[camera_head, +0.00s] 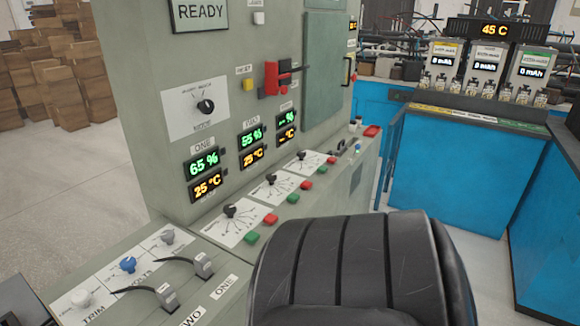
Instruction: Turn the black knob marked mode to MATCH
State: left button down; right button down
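The black mode knob (205,106) sits on a white plate (180,112) on the upright face of the grey-green console, left of centre. The word under the knob looks like MODE. Small lettering runs along the top of the plate, too small to read surely, and I cannot tell which mark the knob points to. Neither of my grippers is in view, and nothing touches the knob.
A black padded chair back (350,265) fills the lower middle, in front of the console (130,60). The sloping desk holds other black knobs (230,211), coloured buttons (252,238) and levers (165,294). Cardboard boxes (50,65) stand left; blue cabinets (465,175) stand right.

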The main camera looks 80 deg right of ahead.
aim_at(207, 106)
jog(key=z, duration=2.15)
